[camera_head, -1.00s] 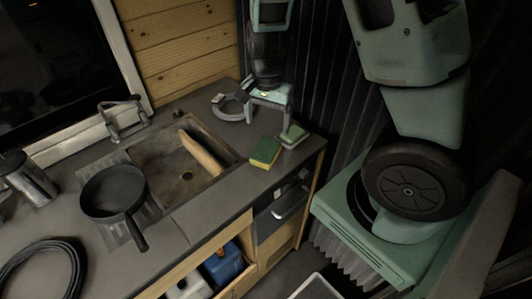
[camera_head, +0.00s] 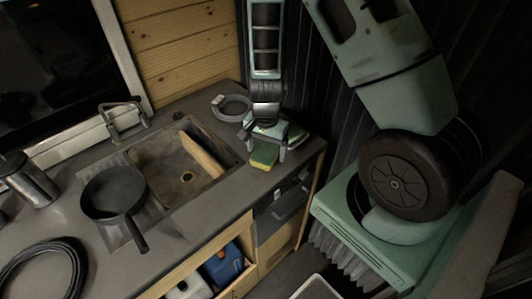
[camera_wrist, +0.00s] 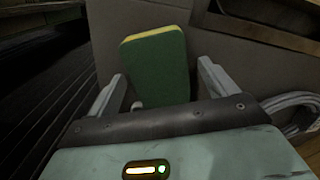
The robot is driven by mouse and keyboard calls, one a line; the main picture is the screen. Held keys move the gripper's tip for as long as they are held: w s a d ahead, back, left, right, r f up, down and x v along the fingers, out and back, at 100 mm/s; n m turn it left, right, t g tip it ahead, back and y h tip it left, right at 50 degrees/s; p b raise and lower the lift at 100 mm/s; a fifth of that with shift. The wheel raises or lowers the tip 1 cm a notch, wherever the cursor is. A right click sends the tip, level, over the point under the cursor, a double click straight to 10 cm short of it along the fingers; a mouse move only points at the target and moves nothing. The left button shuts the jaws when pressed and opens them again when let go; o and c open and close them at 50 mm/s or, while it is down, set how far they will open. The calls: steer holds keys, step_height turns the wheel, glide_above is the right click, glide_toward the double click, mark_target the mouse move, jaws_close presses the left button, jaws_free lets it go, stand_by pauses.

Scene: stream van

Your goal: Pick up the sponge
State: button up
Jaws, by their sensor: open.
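The sponge (camera_head: 264,156), green with a yellow layer, lies on the grey counter near its front right corner, right of the sink. It also shows in the wrist view (camera_wrist: 158,65), its broad green face towards me and a yellow strip along its far edge. My gripper (camera_head: 267,148) is open above the counter, its fingers pointing down around the sponge's place. In the wrist view the fingertips (camera_wrist: 160,75) stand apart on either side of the sponge, with gaps on both sides. I cannot tell how high the fingertips are above the counter.
A second green and pale block (camera_head: 297,132) lies just behind my gripper, partly hidden. A grey cable coil (camera_head: 232,106) lies at the back. The sink (camera_head: 150,150) holds a wooden board (camera_head: 201,155). A black pan (camera_head: 113,192) stands left. The ribbed wall is close on the right.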

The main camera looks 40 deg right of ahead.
mark_target(266, 150)
steer(key=c, duration=1.2)
steer(key=shift+o, duration=0.2)
step_height(266, 150, up, 10)
steer(key=shift+o, duration=0.7)
